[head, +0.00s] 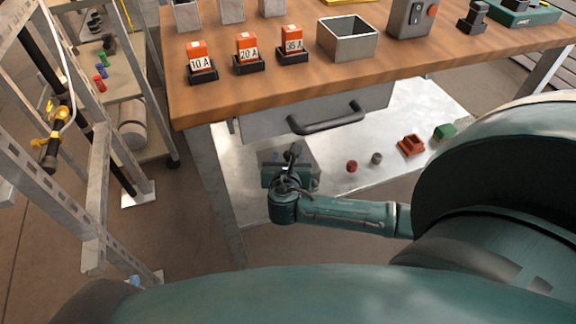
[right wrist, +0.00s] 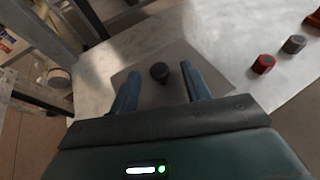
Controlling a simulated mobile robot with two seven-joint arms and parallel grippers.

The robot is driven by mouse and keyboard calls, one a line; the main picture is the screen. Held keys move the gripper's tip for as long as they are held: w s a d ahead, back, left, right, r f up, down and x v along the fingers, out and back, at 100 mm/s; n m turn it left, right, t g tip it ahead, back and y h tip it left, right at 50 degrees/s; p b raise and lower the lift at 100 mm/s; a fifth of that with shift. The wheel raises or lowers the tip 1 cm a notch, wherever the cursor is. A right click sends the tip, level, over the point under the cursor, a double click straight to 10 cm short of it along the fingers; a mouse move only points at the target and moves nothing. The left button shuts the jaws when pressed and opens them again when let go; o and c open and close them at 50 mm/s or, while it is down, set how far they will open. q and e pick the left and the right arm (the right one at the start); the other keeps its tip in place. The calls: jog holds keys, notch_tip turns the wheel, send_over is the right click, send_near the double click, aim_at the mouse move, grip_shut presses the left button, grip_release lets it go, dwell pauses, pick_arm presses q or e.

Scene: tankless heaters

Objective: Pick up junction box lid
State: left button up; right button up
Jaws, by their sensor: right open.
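A flat grey plate with a dark knob, which looks like the junction box lid (right wrist: 150,93), lies on the pale lower shelf. In the head view the lid (head: 309,162) is partly covered by my right gripper (head: 291,160). In the right wrist view my right gripper (right wrist: 162,76) is open, with one blue finger on each side of the dark knob (right wrist: 159,72). I cannot tell whether the fingers touch the lid. My left gripper is not in view.
The wooden tabletop (head: 240,95) with a drawer and handle (head: 328,120) overhangs the shelf. An open grey box (head: 347,40) and orange labelled breakers (head: 248,48) stand on top. A red knob (head: 351,166), a grey knob (head: 376,158) and an orange part (head: 411,145) lie to the right.

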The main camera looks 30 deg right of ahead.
jog(key=shift+w+d+f, duration=0.2)
jog(key=shift+w+d, duration=0.1)
jog(key=shift+w, duration=0.1)
grip_shut()
